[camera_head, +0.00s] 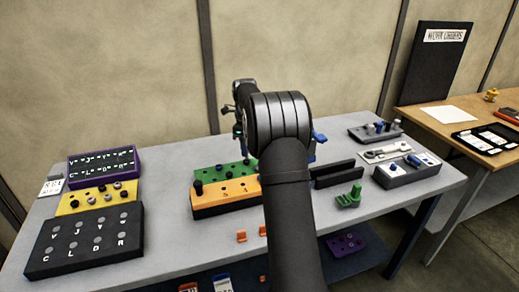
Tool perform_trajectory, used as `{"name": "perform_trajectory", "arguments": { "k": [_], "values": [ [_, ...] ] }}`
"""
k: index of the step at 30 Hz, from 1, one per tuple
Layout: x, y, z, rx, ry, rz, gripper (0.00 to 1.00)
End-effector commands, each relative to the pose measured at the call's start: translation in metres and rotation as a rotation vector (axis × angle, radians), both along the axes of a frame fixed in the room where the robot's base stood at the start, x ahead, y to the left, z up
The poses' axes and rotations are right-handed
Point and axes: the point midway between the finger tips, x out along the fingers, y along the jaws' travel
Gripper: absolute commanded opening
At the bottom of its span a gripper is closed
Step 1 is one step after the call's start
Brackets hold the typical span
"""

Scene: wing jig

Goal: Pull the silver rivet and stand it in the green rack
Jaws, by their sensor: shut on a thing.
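The green rack (222,173) lies on the grey table, behind an orange block (226,195) with dark pegs. My gripper (244,148) is above the right part of the green rack, partly hidden by my own wrist and arm. It is shut on a small greyish piece, which looks like the silver rivet (246,158). The piece is too small to tell whether its lower end touches the rack or hangs above it.
At left are a purple lettered board (102,166), a yellow block with knobs (97,197) and a black lettered board (84,240). At right are dark bars (333,174), a green holder (349,197) and grey trays (407,170).

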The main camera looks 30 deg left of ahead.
Motion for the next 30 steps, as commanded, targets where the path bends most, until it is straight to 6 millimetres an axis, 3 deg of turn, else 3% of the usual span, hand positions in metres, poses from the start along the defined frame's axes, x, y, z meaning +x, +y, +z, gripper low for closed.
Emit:
{"name": "perform_trajectory", "arguments": {
  "k": [7,24,30],
  "values": [
    [0.005,0.019,-0.012,0.0,0.001,0.0,0.02],
    [0.005,0.019,-0.065,0.0,0.001,0.0,0.02],
    [0.005,0.019,-0.074,0.0,0.0,0.0,0.02]
  ]
}}
